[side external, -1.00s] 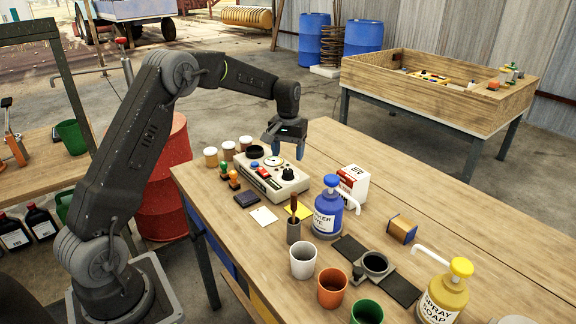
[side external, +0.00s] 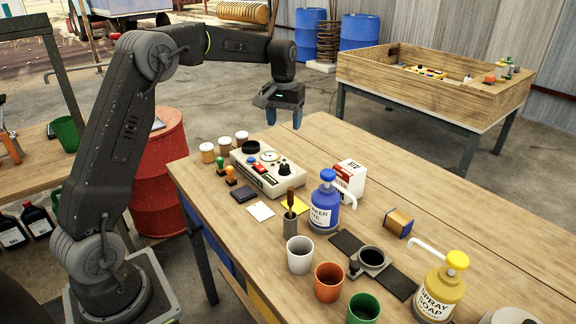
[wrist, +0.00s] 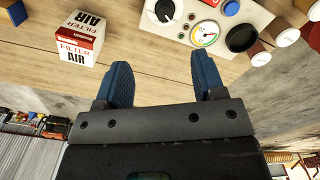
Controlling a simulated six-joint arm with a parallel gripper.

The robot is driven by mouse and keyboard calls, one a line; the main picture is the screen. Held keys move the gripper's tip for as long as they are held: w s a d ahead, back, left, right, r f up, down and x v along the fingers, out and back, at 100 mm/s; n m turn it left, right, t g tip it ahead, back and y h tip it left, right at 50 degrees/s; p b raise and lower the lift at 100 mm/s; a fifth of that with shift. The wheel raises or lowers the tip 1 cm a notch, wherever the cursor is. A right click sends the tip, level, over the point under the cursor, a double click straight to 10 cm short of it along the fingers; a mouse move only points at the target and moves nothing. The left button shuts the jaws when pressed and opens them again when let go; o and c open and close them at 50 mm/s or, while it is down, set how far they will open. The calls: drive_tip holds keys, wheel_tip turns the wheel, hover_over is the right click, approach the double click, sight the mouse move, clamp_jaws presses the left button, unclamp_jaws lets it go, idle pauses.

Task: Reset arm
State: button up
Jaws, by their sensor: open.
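My gripper (side external: 284,118) hangs in the air above the far edge of the wooden workbench (side external: 420,215), behind the control box. In the wrist view its two blue fingers (wrist: 163,82) are apart with nothing between them. The control box (side external: 268,172) has a black knob, a gauge and coloured buttons. It also shows at the top of the wrist view (wrist: 206,35). A white and red air filter box (side external: 350,180) stands on the bench, and shows at the upper left of the wrist view (wrist: 81,38).
Blue (side external: 324,204) and yellow (side external: 440,288) pump bottles, white (side external: 300,255), orange (side external: 328,283) and green (side external: 364,308) cups, and several small jars stand on the bench. A red barrel (side external: 158,175) is behind my arm. A wooden-sided table (side external: 430,95) stands farther back.

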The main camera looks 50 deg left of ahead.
drive_tip(key=s+d+r+m+t, duration=0.2)
drive_tip(key=s+d+r, duration=0.4)
drive_tip(key=s+d, duration=0.1)
drive_tip(key=s+d+f+m+t, duration=0.1)
drive_tip(key=s+d, duration=0.4)
drive_tip(key=s, duration=0.6)
drive_tip(key=s+d+f+m+t, duration=0.1)
drive_tip(key=s+d+m+t, duration=0.1)
drive_tip(key=s+d, duration=0.4)
drive_tip(key=s+m, duration=0.1)
drive_tip(key=s, duration=0.4)
drive_tip(key=shift+s+d, duration=0.15)
drive_tip(key=shift+s, duration=0.15)
drive_tip(key=shift+r, duration=0.1)
drive_tip(key=shift+c, duration=0.4)
